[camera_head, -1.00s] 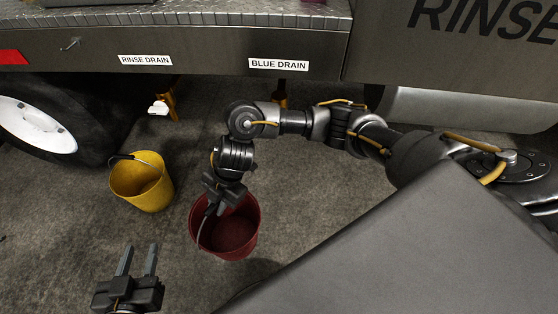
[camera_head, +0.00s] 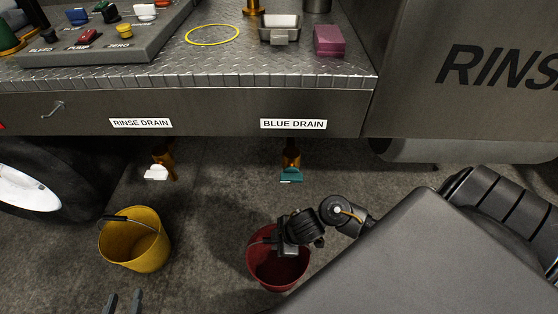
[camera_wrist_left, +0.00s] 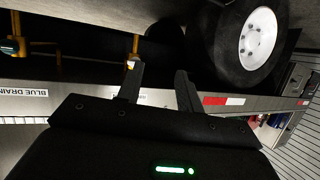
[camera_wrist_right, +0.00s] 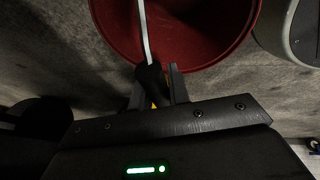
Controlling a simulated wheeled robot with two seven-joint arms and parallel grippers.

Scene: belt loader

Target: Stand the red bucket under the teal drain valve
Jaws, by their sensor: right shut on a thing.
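The red bucket (camera_head: 270,279) is on or just above the grey floor in the head view; the gap below it cannot be judged. My right gripper (camera_head: 283,240) is at its rim, shut on its handle. The bucket also fills the top of the right wrist view (camera_wrist_right: 195,35), with the dark handle grip between my right fingers (camera_wrist_right: 158,85). The teal drain valve (camera_head: 291,175) hangs under the BLUE DRAIN label, behind the bucket and slightly right of it. My left gripper (camera_head: 123,305) is open and empty at the bottom edge, and shows in the left wrist view (camera_wrist_left: 158,85).
A yellow bucket (camera_head: 135,240) stands at left, near a white valve (camera_head: 156,173) under the RINSE DRAIN label. A black tyre (camera_head: 60,170) is beyond it. The metal deck (camera_head: 330,75) overhangs the drains. Floor between the two buckets is clear.

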